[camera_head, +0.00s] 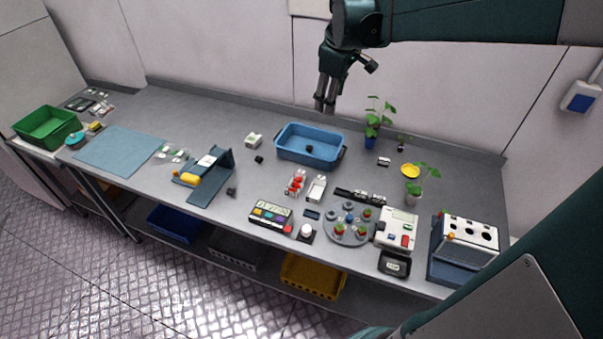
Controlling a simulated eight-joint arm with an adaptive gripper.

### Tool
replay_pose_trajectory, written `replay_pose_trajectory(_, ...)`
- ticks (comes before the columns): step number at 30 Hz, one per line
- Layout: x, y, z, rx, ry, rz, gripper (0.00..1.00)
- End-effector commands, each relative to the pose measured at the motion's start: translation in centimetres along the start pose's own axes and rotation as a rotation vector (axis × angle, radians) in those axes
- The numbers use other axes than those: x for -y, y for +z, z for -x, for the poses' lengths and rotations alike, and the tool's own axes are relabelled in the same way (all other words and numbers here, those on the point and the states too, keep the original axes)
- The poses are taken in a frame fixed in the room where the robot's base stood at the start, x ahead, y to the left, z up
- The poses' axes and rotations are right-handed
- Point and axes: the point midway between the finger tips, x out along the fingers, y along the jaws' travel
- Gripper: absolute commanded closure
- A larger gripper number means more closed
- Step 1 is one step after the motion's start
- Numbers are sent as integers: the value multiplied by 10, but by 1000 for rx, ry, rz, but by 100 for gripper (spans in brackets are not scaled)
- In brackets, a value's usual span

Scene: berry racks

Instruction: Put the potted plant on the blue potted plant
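A potted plant in a blue pot (371,132) stands upright at the back of the grey table, right of the blue tray. A second potted plant, with green leaves and a pale grey-white pot (412,188), stands nearer the front on the right side. My gripper (325,108) hangs pointing down over the back of the table, above and behind the blue tray and left of the blue-potted plant. It is apart from both plants and nothing shows in it. Its fingers are too small and too close together in view to tell whether they are open.
A blue tray (281,148) with a small dark item stands near the back middle. A yellow dish (410,171) lies behind the pale-potted plant. A white machine (468,223), a round grey holder (332,232) and several small devices crowd the right front. A blue mat (117,150) lies left.

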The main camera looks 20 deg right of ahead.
Motion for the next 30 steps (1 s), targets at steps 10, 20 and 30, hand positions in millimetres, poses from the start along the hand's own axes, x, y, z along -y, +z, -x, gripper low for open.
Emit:
replay_pose_trajectory(10, 73, 8, 29, -65, 36, -140, 52)
replay_pose_trajectory(20, 139, 23, 45, -134, 54, -276, 52)
replay_pose_trajectory(30, 202, 44, 52, -212, 57, -416, 52)
